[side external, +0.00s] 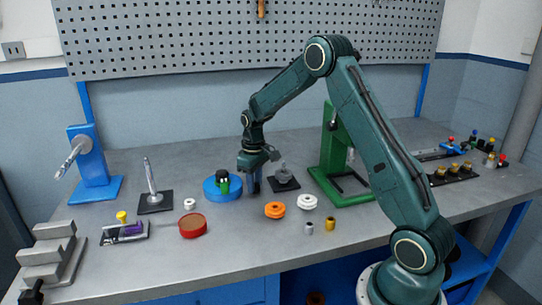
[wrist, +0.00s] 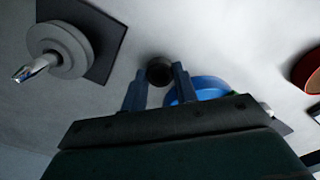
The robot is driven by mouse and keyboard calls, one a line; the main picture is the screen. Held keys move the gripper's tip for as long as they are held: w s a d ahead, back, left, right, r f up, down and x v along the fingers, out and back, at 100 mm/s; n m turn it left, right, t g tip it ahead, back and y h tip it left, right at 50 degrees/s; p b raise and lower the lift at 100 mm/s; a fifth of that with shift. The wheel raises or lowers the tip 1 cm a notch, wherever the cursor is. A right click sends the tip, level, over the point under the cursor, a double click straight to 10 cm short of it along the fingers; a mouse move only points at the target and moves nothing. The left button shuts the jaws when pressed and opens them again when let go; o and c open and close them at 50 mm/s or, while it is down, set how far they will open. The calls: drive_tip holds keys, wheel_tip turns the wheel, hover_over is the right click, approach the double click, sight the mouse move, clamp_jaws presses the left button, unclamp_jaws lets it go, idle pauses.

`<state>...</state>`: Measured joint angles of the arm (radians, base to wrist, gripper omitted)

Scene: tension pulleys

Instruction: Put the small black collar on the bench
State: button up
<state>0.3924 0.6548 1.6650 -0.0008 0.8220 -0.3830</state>
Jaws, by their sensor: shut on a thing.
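The small black collar (wrist: 159,71) shows in the wrist view between the tips of my gripper (wrist: 158,84). My gripper is shut on it. In the side view, my gripper (side external: 253,187) points straight down, low over the bench (side external: 342,265), between the blue round base and the grey pulley. The collar cannot be made out there, and I cannot tell whether it touches the bench.
The blue round base (side external: 223,189) carries a black-and-green piece, close left of my gripper. A grey pulley (side external: 284,173) sits on a dark plate close right. An orange pulley (side external: 275,210), a white pulley (side external: 307,201) and a red dish (side external: 193,226) lie nearer the front. The front middle is partly clear.

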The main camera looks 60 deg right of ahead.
drive_tip(key=shift+f, duration=0.1)
drive_tip(key=o, duration=0.9)
drive_tip(key=shift+o, duration=0.2)
wheel_tip(320, 180, up, 12)
idle(0.7)
